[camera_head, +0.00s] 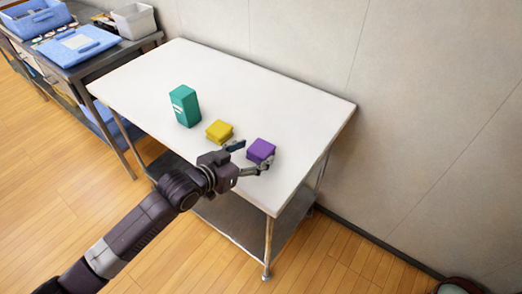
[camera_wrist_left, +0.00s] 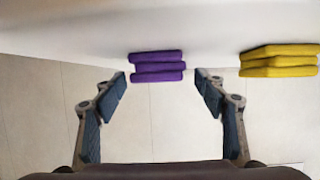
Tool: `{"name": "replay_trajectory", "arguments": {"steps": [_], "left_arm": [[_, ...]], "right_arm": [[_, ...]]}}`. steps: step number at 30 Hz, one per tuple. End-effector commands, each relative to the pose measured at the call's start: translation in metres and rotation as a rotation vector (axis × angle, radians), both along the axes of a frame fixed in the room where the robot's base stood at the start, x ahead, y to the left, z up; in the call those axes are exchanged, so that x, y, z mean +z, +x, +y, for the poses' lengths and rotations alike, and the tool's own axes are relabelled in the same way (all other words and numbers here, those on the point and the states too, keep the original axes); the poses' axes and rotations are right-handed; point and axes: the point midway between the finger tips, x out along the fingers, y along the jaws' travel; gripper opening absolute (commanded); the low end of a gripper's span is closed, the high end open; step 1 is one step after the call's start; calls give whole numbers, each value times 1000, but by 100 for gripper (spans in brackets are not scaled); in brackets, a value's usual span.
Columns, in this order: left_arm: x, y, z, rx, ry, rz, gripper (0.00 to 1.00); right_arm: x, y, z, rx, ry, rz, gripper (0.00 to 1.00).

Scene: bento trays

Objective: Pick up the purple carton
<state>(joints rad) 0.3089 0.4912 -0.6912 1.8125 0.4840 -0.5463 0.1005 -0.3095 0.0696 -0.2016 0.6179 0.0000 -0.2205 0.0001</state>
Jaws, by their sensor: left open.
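The purple carton (camera_head: 261,150) is a small block on the white table (camera_head: 300,97), near its right end. My left gripper (camera_head: 252,158) is open at the table's front edge, with its fingers reaching toward the purple carton. In the left wrist view the purple carton (camera_wrist_left: 157,67) shows ahead, centred in the gap between the fingertips of the open gripper (camera_wrist_left: 158,85). Nothing is held between the fingers. My right gripper is in neither view.
A yellow carton (camera_head: 219,131) sits just left of the purple one; it also shows in the wrist view (camera_wrist_left: 279,61). A taller green carton (camera_head: 185,106) stands further left. A wall (camera_head: 420,110) runs behind the table. A side table holds a blue tray (camera_head: 78,45).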

Motion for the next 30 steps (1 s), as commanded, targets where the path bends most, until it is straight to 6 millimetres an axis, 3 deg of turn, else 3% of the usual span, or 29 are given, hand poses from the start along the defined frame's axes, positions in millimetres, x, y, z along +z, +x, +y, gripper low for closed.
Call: {"name": "replay_trajectory", "arguments": {"steps": [9,18,28,30], "left_arm": [[-13,25,-23,0,0,0,65],[-15,27,-25,-1,0,0,65],[-15,27,-24,0,1,-1,30],[-15,27,-24,0,1,-1,28]], "right_arm": [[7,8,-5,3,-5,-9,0],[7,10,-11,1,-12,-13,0],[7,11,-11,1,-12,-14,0],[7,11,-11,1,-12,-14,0]]}}
